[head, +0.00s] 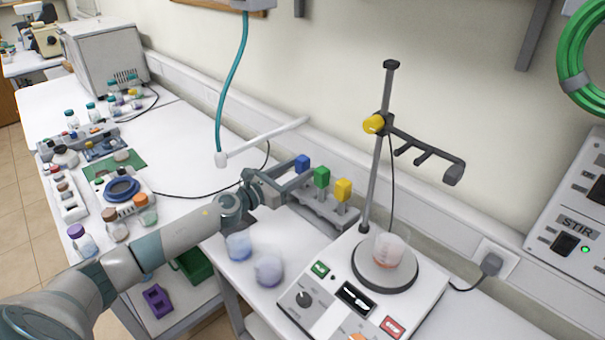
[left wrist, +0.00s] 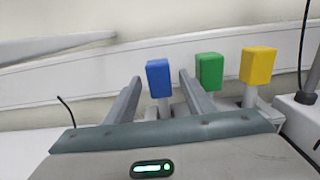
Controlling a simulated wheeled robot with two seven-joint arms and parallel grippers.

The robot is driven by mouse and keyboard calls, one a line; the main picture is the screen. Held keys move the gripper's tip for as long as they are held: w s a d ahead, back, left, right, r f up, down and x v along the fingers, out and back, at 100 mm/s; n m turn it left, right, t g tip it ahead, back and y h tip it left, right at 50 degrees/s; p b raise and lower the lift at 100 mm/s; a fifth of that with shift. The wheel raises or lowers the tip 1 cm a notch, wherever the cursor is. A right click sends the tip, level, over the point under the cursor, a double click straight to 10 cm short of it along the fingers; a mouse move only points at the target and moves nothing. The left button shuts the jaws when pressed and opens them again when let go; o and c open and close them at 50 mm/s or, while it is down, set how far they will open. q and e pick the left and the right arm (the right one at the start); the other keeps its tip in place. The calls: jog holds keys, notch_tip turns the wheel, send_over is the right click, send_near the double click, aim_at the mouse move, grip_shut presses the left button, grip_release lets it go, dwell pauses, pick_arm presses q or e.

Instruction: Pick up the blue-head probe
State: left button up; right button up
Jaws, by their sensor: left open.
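The blue-head probe (head: 302,163) stands upright in a grey rack (head: 324,212), at the left end of a row with a green-head probe (head: 321,177) and a yellow-head probe (head: 343,188). My left gripper (head: 286,178) is open at the blue-head probe. In the left wrist view the blue head (left wrist: 159,78) shows between the two fingers (left wrist: 157,95), with a gap to the finger on each side. The green head (left wrist: 209,71) is just right of the right finger. The lower part of the blue-head probe is partly hidden. My right gripper does not show.
A stirrer plate (head: 300,305) with a beaker (head: 389,252) and a clamp stand (head: 377,150) stands right of the rack. Two flasks (head: 268,270) stand below my left gripper. A white bar (head: 265,140) extends behind it. Bottles and trays crowd the left bench.

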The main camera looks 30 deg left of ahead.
pick_arm(q)
jog(key=c, duration=1.1)
jog(key=shift+c, duration=0.2)
jog(key=shift+r, duration=0.15)
jog(key=shift+r, duration=0.5)
notch_tip(320, 180, up, 9)
jog(key=p, duration=0.1)
jog(key=shift+f+p, duration=0.15)
jog(key=shift+p, duration=0.25)
